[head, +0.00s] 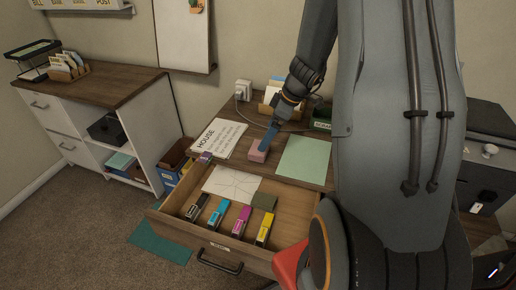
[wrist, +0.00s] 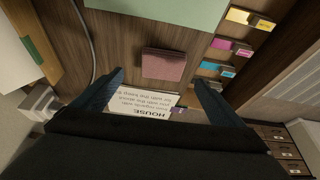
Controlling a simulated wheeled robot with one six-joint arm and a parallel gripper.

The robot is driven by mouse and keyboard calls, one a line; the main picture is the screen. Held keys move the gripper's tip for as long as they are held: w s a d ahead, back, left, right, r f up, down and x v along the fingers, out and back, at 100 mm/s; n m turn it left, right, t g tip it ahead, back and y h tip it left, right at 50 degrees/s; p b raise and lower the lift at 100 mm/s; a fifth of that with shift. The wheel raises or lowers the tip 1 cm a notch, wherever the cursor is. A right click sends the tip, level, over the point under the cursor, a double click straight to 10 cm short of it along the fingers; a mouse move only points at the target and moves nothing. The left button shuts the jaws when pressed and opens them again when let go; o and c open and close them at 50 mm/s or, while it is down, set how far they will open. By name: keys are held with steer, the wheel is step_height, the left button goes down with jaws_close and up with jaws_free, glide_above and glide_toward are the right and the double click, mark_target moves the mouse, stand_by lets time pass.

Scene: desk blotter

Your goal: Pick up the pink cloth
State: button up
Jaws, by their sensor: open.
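The pink cloth (head: 257,154) is a small folded block lying on the brown desk top, behind the open drawer. In the wrist view the cloth (wrist: 163,64) lies flat ahead of the fingers, roughly centred between them. My gripper (head: 270,137) points down close above the cloth in the head view, and its fingers partly cover the cloth's far side. In the wrist view my gripper (wrist: 158,80) is open, with one dark blue finger on each side and nothing between them. I cannot tell the exact height of the fingertips above the desk.
A printed HOUSE sheet (head: 218,137) lies left of the cloth, a pale green sheet (head: 303,160) right. A small purple item (head: 205,157) sits by the HOUSE sheet. The open drawer (head: 169,209) in front holds several coloured cartridges. A cable, a wall socket and a card holder stand behind.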

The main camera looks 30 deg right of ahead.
mark_target(254, 155)
steer(key=shift+p+x, duration=0.7)
steer(key=shift+x, duration=2.8)
steer(key=shift+s+a, duration=0.15)
steer(key=shift+s, duration=0.05)
steer(key=c, duration=1.1)
steer(key=shift+r, duration=0.1)
steer(key=shift+c, duration=0.2)
